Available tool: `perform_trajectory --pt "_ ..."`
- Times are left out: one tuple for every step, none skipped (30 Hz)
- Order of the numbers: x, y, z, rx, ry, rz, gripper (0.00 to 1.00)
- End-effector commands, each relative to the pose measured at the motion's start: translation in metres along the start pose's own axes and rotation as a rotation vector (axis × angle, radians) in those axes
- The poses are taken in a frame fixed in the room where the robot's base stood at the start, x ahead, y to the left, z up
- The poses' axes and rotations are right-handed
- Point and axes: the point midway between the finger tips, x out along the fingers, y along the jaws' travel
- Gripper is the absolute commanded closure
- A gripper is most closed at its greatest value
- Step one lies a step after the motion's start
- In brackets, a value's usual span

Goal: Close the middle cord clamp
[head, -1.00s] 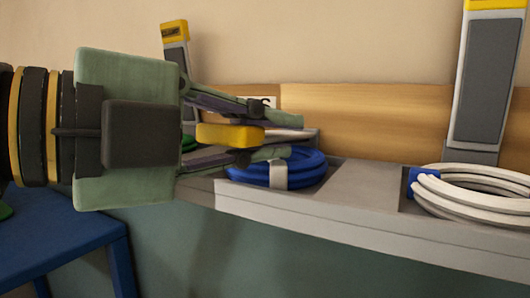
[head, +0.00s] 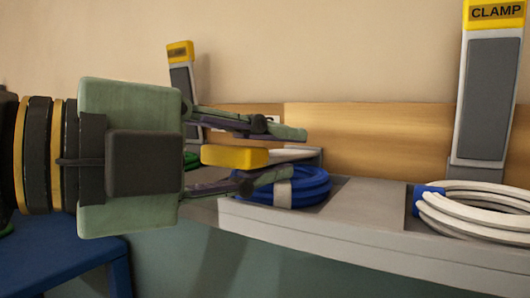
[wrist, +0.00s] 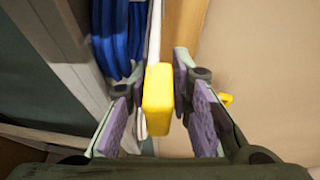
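The middle cord clamp's yellow end block (head: 235,157) sits between my fingers, and a pale bar runs right from it, low above the blue cord coil (head: 300,188). The bar looks nearly level, unlike the upright neighbours; I cannot tell whether it is fully down. My gripper (head: 296,153) is open, one finger above and one below the block in the head view. In the wrist view the yellow block (wrist: 158,98) stands between the spread purple pads, with gaps visible on both sides. The lower finger covers part of the blue coil.
A right clamp (head: 488,95) labelled CLAMP stands upright behind a white cord coil (head: 475,212). A left clamp (head: 183,88) also stands upright, partly behind my gripper. The grey shelf (head: 325,235) has a raised front edge. A blue table (head: 65,270) is at lower left.

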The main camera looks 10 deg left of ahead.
Motion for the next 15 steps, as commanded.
perform_trajectory --pt "0.001 0.003 0.0 0.0 0.001 0.008 0.74" --pt "0.001 0.003 0.0 0.0 0.001 0.009 0.74" --pt "-0.001 0.003 0.0 -0.001 0.001 0.008 0.74" --pt "-0.002 0.003 0.0 -0.001 0.001 0.008 0.74" --pt "-0.005 0.003 0.0 -0.001 0.001 0.007 0.74" --pt "-0.009 0.003 0.0 -0.002 0.0 0.006 0.74" --pt "-0.012 0.002 0.0 -0.002 0.0 0.006 0.74" --pt "-0.017 0.002 0.001 -0.001 -0.001 0.006 0.74" --pt "-0.023 0.002 0.0 -0.002 -0.001 0.004 0.74" --pt "-0.028 0.002 0.0 -0.002 -0.001 0.004 0.74" --pt "-0.033 0.002 0.0 -0.002 -0.002 0.003 0.74" --pt "-0.04 0.001 0.001 -0.002 -0.002 0.001 0.74" --pt "-0.045 0.001 0.001 -0.002 -0.002 0.002 0.74" --pt "-0.049 0.001 0.0 -0.002 -0.001 0.001 0.74" --pt "-0.055 0.001 0.0 -0.001 -0.001 0.001 0.74"
